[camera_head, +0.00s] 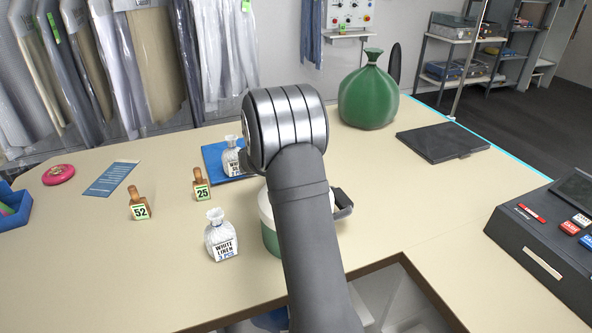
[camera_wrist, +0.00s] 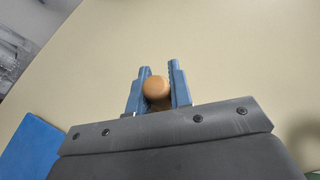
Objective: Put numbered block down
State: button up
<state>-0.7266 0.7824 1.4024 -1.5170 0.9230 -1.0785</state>
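In the wrist view my gripper (camera_wrist: 160,85) has its two blue fingers closed on the round wooden knob (camera_wrist: 158,88) of a block. The rest of that block and its number are hidden beneath the knob. I cannot tell whether it touches the table. In the head view my arm hides the gripper and this block. Two numbered blocks with wooden handles stand on the table at the left: block 52 (camera_head: 139,205) and block 25 (camera_head: 202,187), both with green-edged labels facing the camera.
A white linen bag (camera_head: 221,238) stands near the front; another (camera_head: 232,158) is on the blue mat (camera_head: 213,153), partly behind my arm. A green container (camera_head: 271,238) is partly hidden. A green sack (camera_head: 368,96) and dark flat plate (camera_head: 442,141) lie further right. Beige table around the knob is clear.

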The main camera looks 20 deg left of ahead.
grip_shut()
jog(key=shift+r, duration=0.15)
notch_tip(320, 180, up, 4)
jog(key=shift+s+a+f, duration=0.1)
jog(key=shift+s+f, duration=0.05)
jog(key=shift+f, duration=0.1)
jog(key=s+a, duration=0.2)
jog(key=s, duration=0.6)
jog(key=s+a, duration=0.3)
jog(key=s, duration=0.6)
jog(key=shift+a+f, duration=0.15)
